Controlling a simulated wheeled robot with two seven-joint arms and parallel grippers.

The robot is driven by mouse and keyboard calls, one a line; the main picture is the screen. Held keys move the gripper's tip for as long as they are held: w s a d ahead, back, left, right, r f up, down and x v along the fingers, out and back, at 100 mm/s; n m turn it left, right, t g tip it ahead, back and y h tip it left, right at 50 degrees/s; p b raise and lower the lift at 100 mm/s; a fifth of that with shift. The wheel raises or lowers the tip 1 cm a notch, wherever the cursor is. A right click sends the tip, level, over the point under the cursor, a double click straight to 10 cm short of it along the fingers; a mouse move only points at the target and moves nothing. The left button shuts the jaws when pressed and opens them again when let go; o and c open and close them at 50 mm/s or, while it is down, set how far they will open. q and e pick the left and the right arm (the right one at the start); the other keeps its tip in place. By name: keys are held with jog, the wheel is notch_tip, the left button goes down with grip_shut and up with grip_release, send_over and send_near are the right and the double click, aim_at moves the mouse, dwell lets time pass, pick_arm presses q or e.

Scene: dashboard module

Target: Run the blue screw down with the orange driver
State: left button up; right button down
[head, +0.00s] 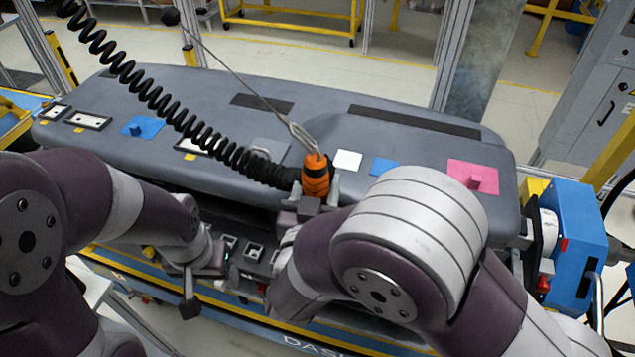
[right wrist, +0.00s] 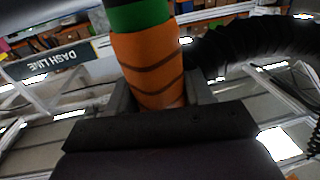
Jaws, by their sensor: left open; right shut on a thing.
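The orange driver (head: 316,176) stands roughly upright over the front part of the grey dashboard (head: 225,95), hung from a cable and joined to a black coiled hose. My right gripper (head: 318,196) is shut around its body. My left gripper (head: 190,285) is open and empty, low in front of the dashboard's near edge, left of the driver. I cannot pick out the blue screw in either view. The driver's lower end is hidden by my right gripper and arm.
The coiled hose (head: 155,95) crosses above the dashboard from the upper left. A blue machine unit (head: 578,245) stands at the right end. Dark sockets (head: 254,251) show below the near edge.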

jog(key=shift+f, duration=0.3)
jog(key=f+b, duration=0.2)
jog(key=shift+s+f+b, duration=0.2)
jog(key=shift+f+b, duration=0.15)
notch_tip(320, 180, down, 2)
jog(key=shift+w+f+b, duration=0.15)
jog(key=shift+b, duration=0.75)
jog(key=shift+f+b, duration=0.4)
jog(key=shift+f, duration=0.1)
jog(key=shift+f+b, duration=0.6)
jog(key=shift+f, duration=0.25)
dwell(0.7)
jog(key=shift+f, duration=0.5)
dwell(2.2)
